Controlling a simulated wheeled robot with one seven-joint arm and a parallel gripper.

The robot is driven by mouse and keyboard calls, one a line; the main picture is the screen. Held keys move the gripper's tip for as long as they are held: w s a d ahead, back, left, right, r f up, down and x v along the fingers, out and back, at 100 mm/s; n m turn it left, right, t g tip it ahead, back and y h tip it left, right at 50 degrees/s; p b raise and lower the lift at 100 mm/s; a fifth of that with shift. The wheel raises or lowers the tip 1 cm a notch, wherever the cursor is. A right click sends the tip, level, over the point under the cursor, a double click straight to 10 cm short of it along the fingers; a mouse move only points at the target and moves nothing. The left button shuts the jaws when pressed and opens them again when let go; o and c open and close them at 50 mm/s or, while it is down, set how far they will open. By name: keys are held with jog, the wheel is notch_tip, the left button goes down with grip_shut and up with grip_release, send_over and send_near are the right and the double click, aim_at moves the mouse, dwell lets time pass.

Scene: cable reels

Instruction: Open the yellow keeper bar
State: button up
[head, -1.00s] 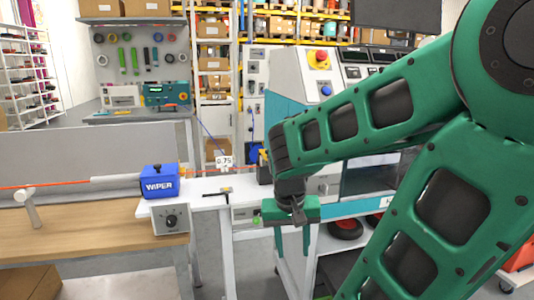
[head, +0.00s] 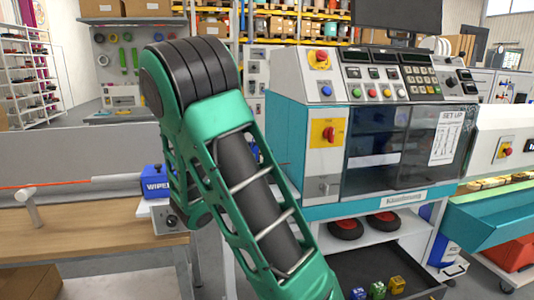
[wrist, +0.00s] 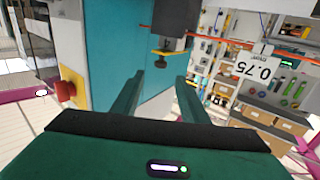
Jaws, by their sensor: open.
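A small yellow piece (wrist: 166,54), likely the keeper bar, shows in the wrist view below a dark block (wrist: 172,22), with a small dark knob at its lower end. I cannot tell its exact shape or how it is latched. My gripper (wrist: 157,96) is open and empty, its two green fingers pointing toward the yellow piece and apart from it. In the head view my arm covers this spot, and neither my gripper nor the yellow piece can be seen there.
An orange cable (wrist: 222,40) runs from the dark block past a white 0.75 tag (wrist: 258,66). A red button (wrist: 65,91) juts out at the left of the wrist view. The teal machine (head: 375,130) fills the right.

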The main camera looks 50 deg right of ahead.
jog(key=x, duration=1)
jog(key=shift+w+d, duration=0.2)
jog(key=shift+d, duration=0.1)
jog(key=shift+c, duration=0.6)
grip_shut()
jog(key=shift+d, duration=0.1)
